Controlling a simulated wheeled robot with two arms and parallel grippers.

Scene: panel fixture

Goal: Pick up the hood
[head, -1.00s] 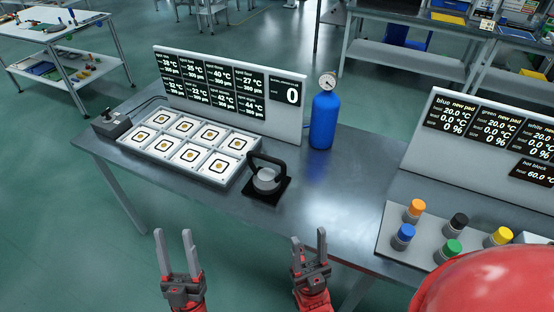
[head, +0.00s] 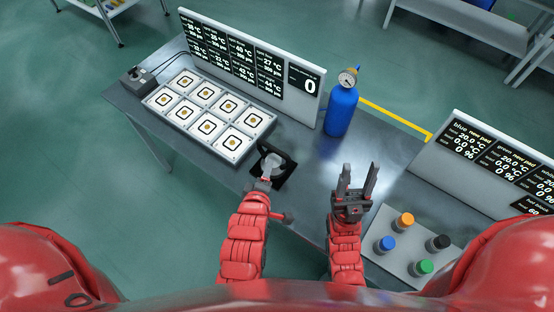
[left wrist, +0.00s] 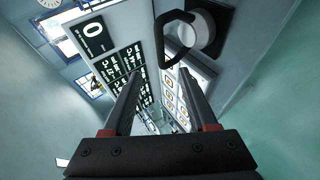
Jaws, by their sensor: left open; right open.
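The hood, which I take to be the silver cylinder with a black loop handle (head: 284,156), sits on a black square pad (head: 286,177) at the table's front edge. My left gripper (head: 266,180) is right by it and partly covers it in the head view. In the left wrist view the open, empty left fingers (left wrist: 160,72) point forward, with the black handle (left wrist: 161,40) and cylinder (left wrist: 204,32) beyond the tips, above and to the right. I cannot tell of any contact. My right gripper (head: 359,172) is open and empty, right of the pad, over the table.
A white tray of several square cells (head: 210,118) stands left of the pad, before a display panel (head: 300,105). A blue bottle with a gauge (head: 341,110) stands behind. Several coloured knobs (head: 404,221) stand on a plate at right. The table between bottle and right gripper is clear.

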